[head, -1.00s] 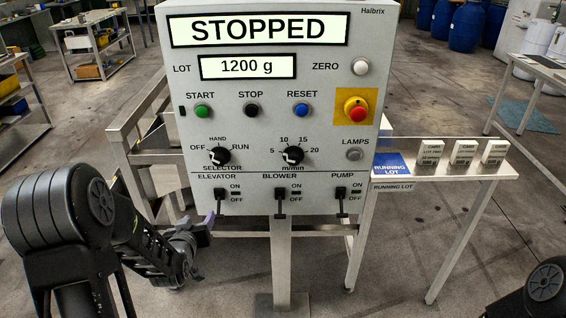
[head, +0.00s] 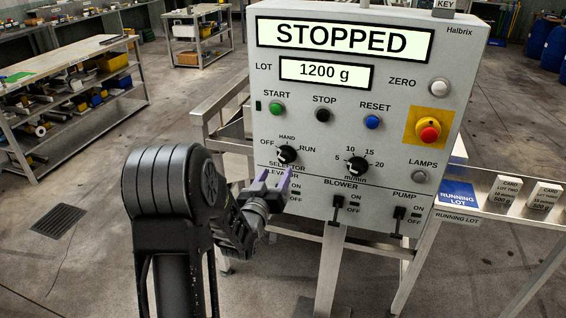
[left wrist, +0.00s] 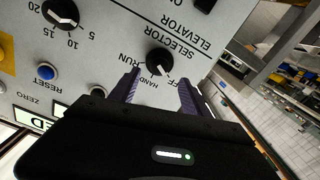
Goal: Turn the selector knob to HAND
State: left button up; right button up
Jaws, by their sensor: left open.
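The selector knob (head: 286,154) is a black round knob on the grey control panel (head: 390,120), with OFF, HAND and RUN around its top. Its pale mark is small and seems to lie on the OFF side; I cannot tell exactly. My left gripper (head: 272,180) is open and empty, just below and left of the knob in the head view. In the left wrist view the knob (left wrist: 158,62) shows ahead, between the lines of the two purple-grey fingers (left wrist: 158,88), and apart from them. My right gripper is not in view.
The m/min knob (head: 357,166) sits right of the selector. The ELEVATOR switch, partly hidden by my gripper, the BLOWER switch (head: 338,204) and the PUMP switch (head: 399,214) line the lower panel. The START button (head: 277,109) is above. A side shelf (head: 490,207) holds cards.

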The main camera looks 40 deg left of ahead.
aim_at(284, 160)
pick_arm(q)
jog(key=p+x, duration=0.1)
jog(key=x, duration=0.6)
jog(key=shift+w+p, duration=0.1)
jog(key=shift+p, duration=0.25)
grip_shut()
